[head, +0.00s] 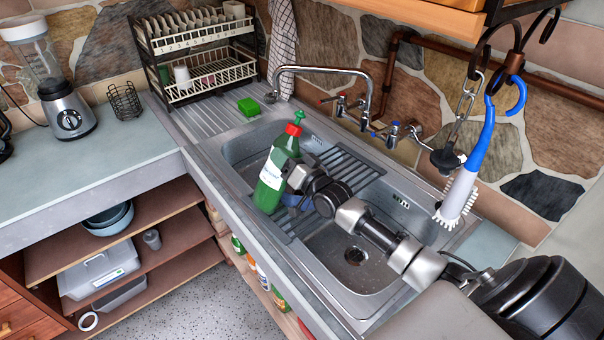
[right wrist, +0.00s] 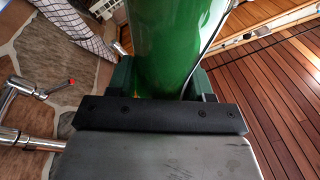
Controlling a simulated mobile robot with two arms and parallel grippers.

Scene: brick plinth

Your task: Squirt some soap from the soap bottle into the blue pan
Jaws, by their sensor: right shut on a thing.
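The soap bottle (head: 272,180) is green with a white label, a red collar and a green nozzle. It is held nearly upright, leaning a little, over the left part of the sink. My right gripper (head: 288,178) is shut on its body. In the right wrist view the green bottle body (right wrist: 180,45) fills the space between the fingers. A small blue patch (head: 292,200) shows under my gripper in the sink; I cannot tell whether it is the blue pan, as my gripper and the bottle hide most of it. My left gripper is not in view.
The metal sink (head: 330,275) has a tap (head: 325,70) behind it. A green sponge (head: 248,106) lies on the drainboard near a dish rack (head: 205,70). A blue-handled brush (head: 470,170) hangs at right. Blue-grey bowls (head: 110,218) sit on the shelf. The left counter has free room.

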